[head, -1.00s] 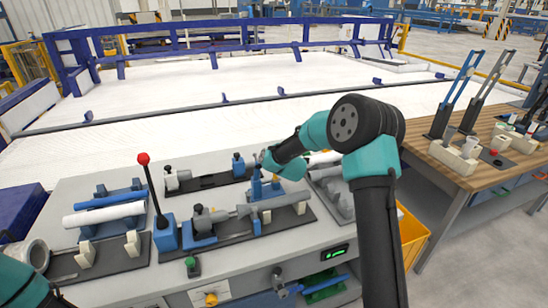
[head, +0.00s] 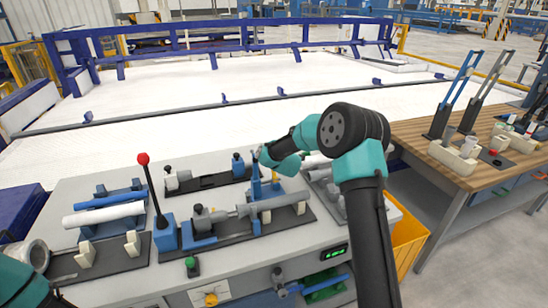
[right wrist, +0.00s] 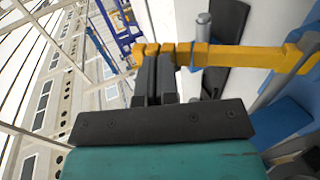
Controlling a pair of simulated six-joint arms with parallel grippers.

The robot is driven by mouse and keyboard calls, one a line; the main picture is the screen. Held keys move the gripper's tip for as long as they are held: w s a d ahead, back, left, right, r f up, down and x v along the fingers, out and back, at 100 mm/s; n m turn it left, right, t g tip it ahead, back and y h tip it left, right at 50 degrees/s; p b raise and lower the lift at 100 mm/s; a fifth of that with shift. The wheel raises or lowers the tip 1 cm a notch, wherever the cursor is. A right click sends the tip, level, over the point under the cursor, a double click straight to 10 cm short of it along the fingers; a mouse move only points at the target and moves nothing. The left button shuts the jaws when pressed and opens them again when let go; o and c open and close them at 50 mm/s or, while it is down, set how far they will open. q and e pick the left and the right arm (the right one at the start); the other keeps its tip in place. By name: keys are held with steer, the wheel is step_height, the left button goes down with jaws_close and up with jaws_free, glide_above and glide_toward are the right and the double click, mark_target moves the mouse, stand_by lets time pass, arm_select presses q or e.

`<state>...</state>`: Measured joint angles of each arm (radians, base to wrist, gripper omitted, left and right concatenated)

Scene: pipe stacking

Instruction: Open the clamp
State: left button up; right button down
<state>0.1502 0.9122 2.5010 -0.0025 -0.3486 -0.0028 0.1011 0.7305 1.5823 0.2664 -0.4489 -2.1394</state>
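The clamp (head: 256,185) is a blue upright fixture on the bench, standing at the grey pipe assembly (head: 222,217). My right gripper (head: 262,157) is at the top of the clamp in the head view, where my own arm partly hides the area. In the right wrist view, its two dark fingers (right wrist: 158,75) are close together with only a narrow gap. A yellow bar (right wrist: 235,56) crosses at the fingertips; whether the fingers touch it is unclear. My left gripper is out of view; only part of my left arm shows at the lower left.
A lever with a red knob (head: 143,159) stands upright left of the pipe assembly. A white pipe (head: 103,213) and a blue pipe (head: 110,199) lie in holders farther left. A green button (head: 191,263) is at the bench front. A wooden table (head: 480,160) stands at right.

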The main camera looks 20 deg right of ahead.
steer(key=shift+r, duration=0.1)
steer(key=w+r+v, duration=0.1)
steer(key=r+v, duration=0.2)
steer(key=v, duration=1)
steer(key=shift+r, duration=0.15)
steer(key=shift+s, duration=0.15)
